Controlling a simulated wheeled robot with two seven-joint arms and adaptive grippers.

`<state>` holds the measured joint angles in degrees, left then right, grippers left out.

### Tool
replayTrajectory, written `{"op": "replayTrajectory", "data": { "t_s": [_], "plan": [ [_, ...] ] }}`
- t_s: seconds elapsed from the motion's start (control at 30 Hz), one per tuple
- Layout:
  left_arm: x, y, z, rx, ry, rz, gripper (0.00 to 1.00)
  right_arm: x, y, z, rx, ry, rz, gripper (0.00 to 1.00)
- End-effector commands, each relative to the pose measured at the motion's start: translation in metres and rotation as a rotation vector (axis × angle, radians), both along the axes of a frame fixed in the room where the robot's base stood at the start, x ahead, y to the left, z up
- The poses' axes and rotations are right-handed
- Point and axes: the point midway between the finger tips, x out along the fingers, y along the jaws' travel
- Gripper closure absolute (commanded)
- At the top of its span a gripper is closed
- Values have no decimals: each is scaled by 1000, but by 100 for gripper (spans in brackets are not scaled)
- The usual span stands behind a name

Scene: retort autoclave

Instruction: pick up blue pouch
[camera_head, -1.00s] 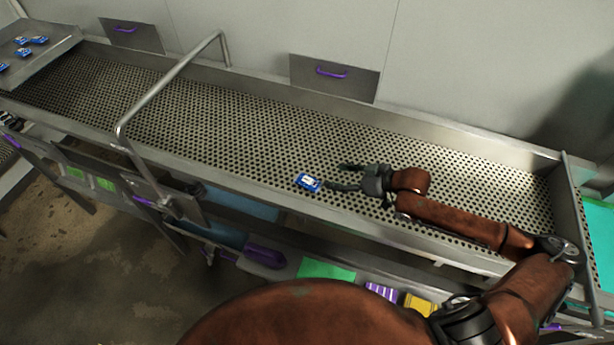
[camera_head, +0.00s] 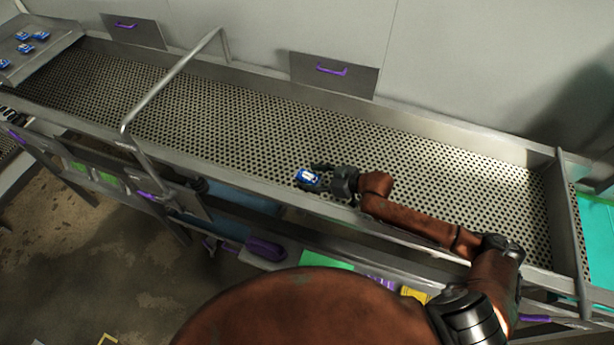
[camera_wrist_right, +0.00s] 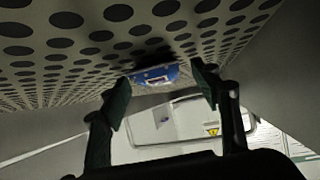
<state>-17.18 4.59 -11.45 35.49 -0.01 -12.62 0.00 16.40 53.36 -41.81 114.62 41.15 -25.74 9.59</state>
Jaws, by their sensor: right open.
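The blue pouch (camera_head: 307,176) lies on the perforated metal conveyor bed (camera_head: 250,131), near its front edge. My right gripper (camera_head: 312,180) is open, with one finger on the far side of the pouch and one on the near side. In the right wrist view the pouch (camera_wrist_right: 153,77) shows between the two spread fingertips of the right gripper (camera_wrist_right: 163,88). There is a visible gap on its right; contact on the left is hard to tell. My left gripper is not in view.
A bent metal rail (camera_head: 176,78) arches over the bed to the left. Several more blue pouches (camera_head: 24,47) lie on a raised metal plate at the far left. A raised rim edges the bed. The bed around the pouch is clear.

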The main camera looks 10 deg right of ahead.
Motion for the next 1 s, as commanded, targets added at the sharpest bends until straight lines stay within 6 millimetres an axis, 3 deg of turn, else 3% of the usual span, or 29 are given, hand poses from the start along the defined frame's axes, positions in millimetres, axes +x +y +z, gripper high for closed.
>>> {"op": "replayTrajectory", "data": {
  "t_s": [0.13,0.8,1.0],
  "plan": [
    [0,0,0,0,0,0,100,0,-1,-1,-1,1,0,43],
    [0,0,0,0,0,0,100,0,-1,-1,-1,1,0,89],
    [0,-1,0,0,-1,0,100,0,-1,0,0,0,0,89]
  ]
}}
